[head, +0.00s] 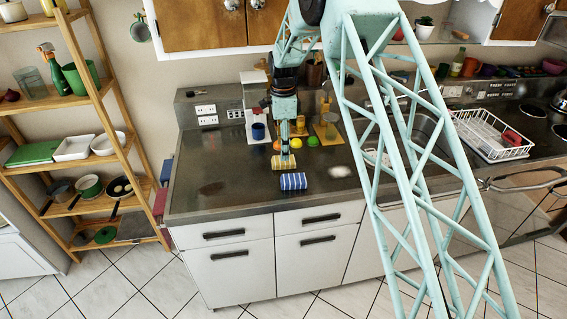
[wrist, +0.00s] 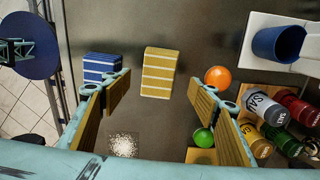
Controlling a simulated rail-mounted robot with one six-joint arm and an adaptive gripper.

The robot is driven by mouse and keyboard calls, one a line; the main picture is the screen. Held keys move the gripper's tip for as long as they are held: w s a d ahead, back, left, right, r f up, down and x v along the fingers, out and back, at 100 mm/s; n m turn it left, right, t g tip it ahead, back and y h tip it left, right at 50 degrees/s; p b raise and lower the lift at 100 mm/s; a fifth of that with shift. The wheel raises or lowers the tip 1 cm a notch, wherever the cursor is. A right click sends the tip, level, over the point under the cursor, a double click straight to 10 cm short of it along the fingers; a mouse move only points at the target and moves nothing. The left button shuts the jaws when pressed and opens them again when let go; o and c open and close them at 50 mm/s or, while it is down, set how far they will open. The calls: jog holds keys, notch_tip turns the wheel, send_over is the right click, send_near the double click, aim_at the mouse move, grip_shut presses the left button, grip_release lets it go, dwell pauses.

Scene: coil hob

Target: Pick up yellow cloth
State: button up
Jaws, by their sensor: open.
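The yellow cloth (head: 284,162) with pale stripes lies folded on the dark counter. In the wrist view the yellow cloth (wrist: 159,73) lies at upper middle, ahead of the gap between the fingers and in full view. My gripper (head: 285,153) points down over the cloth in the head view and partly covers its back edge. In the wrist view my gripper (wrist: 160,112) has its two fingers wide apart with nothing between them. I cannot tell the exact height above the cloth.
A blue striped cloth (head: 293,181) lies close in front of the yellow one. An orange ball (wrist: 218,77), a green ball (wrist: 204,138) and several spice jars (wrist: 273,110) are nearby. A blue cup (head: 258,131) stands behind. White grains (wrist: 123,145) lie on the counter.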

aim_at(284, 162)
jog(key=shift+f, duration=0.4)
jog(key=shift+f, duration=0.1)
jog(key=shift+f, duration=2.5)
jog(key=shift+c, duration=0.9)
jog(key=c, duration=0.8)
